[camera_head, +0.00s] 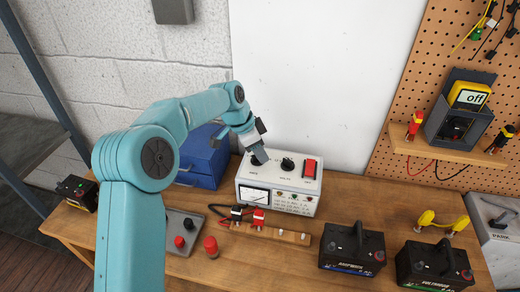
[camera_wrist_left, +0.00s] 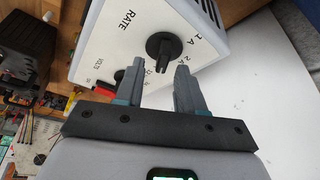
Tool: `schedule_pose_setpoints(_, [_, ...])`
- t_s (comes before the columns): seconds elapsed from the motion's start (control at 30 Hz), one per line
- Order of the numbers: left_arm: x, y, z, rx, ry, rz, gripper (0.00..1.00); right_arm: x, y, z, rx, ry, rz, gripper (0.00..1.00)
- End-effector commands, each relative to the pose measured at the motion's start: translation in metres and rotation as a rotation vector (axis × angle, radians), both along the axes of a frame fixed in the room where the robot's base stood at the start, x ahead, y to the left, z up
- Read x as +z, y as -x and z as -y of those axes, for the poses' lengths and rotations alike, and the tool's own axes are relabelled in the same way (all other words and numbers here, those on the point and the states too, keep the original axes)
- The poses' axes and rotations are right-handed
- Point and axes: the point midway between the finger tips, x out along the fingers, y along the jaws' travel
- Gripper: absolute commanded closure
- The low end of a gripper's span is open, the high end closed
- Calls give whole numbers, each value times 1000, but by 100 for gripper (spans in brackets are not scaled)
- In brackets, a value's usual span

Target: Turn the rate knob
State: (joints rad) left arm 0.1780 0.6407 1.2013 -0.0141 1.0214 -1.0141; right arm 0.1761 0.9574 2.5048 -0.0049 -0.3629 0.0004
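The charger (camera_head: 270,197) is a pale box on the workbench, with a meter and jacks on its front and knobs and a red switch on its top panel. The black rate knob (camera_wrist_left: 166,48) shows in the left wrist view beside the printed word RATE, with 1 A and 2 A marks around it. My left gripper (camera_head: 260,155) is over the left of the top panel. In the wrist view its two fingers (camera_wrist_left: 160,66) are apart, with the knob just beyond the gap between their tips. The fingers look clear of the knob. My right gripper is not in view.
A second black knob (camera_head: 288,163) and a red switch (camera_head: 309,168) are close on the right. A blue toolbox (camera_head: 200,163) stands left behind. Clamps lie on a wooden strip (camera_head: 285,234) in front. Two batteries (camera_head: 352,250) (camera_head: 433,264) stand front right.

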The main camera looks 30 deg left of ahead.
Motion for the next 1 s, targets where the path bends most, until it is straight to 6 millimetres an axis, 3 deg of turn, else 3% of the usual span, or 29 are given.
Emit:
schedule_pose_setpoints(0.33, [-6, -3, 1, 0, -1, 1, 62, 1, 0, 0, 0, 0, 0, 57])
schedule_pose_setpoints(0.37, [-6, -3, 1, 0, -1, 1, 65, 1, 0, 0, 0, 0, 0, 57])
schedule_pose_setpoints(0.47, [-6, -3, 1, 0, -1, 1, 98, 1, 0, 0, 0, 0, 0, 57])
schedule_pose_setpoints(0.5, [-6, -3, 1, 0, 0, 0, 100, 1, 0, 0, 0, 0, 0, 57])
schedule_pose_setpoints(1.0, [-8, -3, 1, 100, -1, -1, 100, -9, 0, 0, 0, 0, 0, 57])
